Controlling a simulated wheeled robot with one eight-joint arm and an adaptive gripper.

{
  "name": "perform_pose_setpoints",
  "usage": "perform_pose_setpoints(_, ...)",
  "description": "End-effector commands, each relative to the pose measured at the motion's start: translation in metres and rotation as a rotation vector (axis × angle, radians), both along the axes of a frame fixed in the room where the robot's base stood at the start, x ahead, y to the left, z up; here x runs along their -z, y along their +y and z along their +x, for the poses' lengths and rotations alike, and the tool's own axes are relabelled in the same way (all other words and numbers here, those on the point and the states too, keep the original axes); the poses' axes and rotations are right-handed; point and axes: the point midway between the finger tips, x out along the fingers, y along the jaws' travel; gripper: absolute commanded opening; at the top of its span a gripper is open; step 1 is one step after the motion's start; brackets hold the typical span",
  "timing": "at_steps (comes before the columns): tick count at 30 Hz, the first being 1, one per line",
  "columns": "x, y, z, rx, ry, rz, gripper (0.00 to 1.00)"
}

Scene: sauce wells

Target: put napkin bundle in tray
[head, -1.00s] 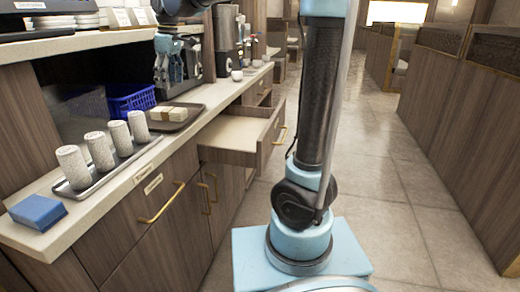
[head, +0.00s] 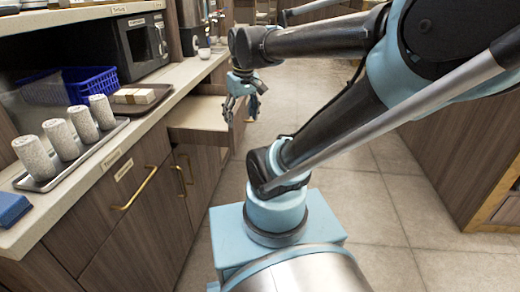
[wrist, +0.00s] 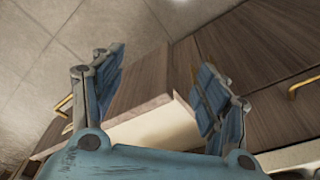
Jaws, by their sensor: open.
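The napkin bundle (head: 138,96), a pale flat stack with a brown band, lies on a dark brown tray (head: 164,91) on the counter, in the head view. My gripper (head: 238,108) is at the far end of my arm, right of that tray and beside the pulled-out drawer (head: 200,113). In the wrist view my gripper (wrist: 160,78) has its blue fingers spread wide with nothing held between them. The drawer's wooden front (wrist: 140,90) shows behind and below the gap. The napkin bundle and tray are not seen in the wrist view.
A metal tray (head: 92,152) with several speckled cups stands on the near counter, with a blue block (head: 12,207) at the left edge. A blue crate (head: 90,82) and a microwave (head: 140,45) stand behind the brown tray. Tiled floor (head: 370,215) is open on the right.

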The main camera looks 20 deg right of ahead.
Motion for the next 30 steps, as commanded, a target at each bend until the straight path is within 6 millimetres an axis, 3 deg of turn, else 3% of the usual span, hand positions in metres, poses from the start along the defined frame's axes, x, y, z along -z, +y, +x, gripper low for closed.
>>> perform_pose_setpoints(1, 0.017, -0.012, -0.014, 0.052, -0.003, 0.001, 0.68)
perform_pose_setpoints(6, 0.062, -0.036, -0.049, 0.192, -0.013, 0.005, 0.68)
perform_pose_setpoints(12, 0.093, -0.047, -0.071, 0.283, -0.020, 0.007, 0.68)
perform_pose_setpoints(30, 0.098, -0.049, -0.072, 0.296, -0.018, 0.007, 0.68)
